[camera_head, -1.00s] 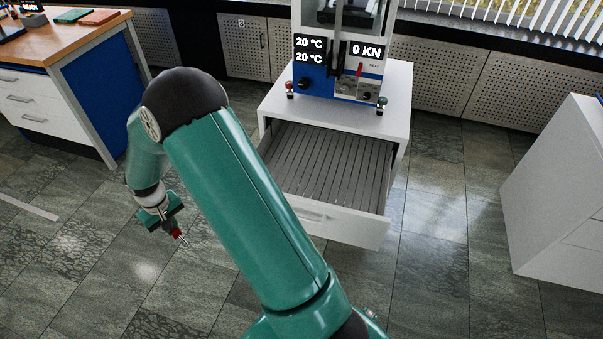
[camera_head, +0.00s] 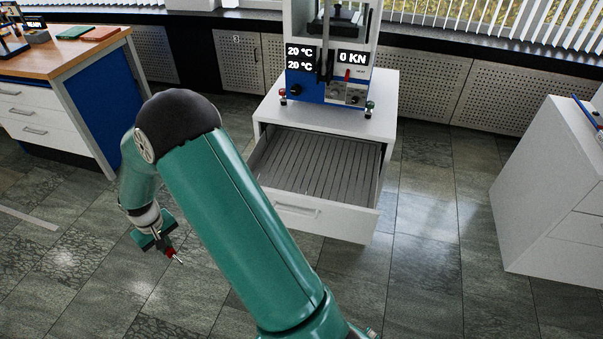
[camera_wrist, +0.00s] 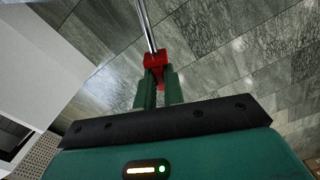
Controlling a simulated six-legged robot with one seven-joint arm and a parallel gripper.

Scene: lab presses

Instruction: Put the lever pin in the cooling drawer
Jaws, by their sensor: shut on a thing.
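My gripper (camera_wrist: 157,88) is shut on the lever pin, a silver rod with a red end piece (camera_wrist: 155,60). In the wrist view the red piece sits between the green fingers and the rod points away from them. In the head view the pin (camera_head: 172,253) hangs at my gripper over the floor, left of the cooling drawer. The cooling drawer (camera_head: 330,221) is pulled open below the press, and its grey slatted bottom (camera_head: 325,170) looks empty.
The press (camera_head: 325,88) with its displays stands on the white cabinet (camera_head: 385,95) above the drawer. A workbench (camera_head: 65,60) with white drawers is at the left. Another white cabinet (camera_head: 545,190) is at the right. The tiled floor between them is clear.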

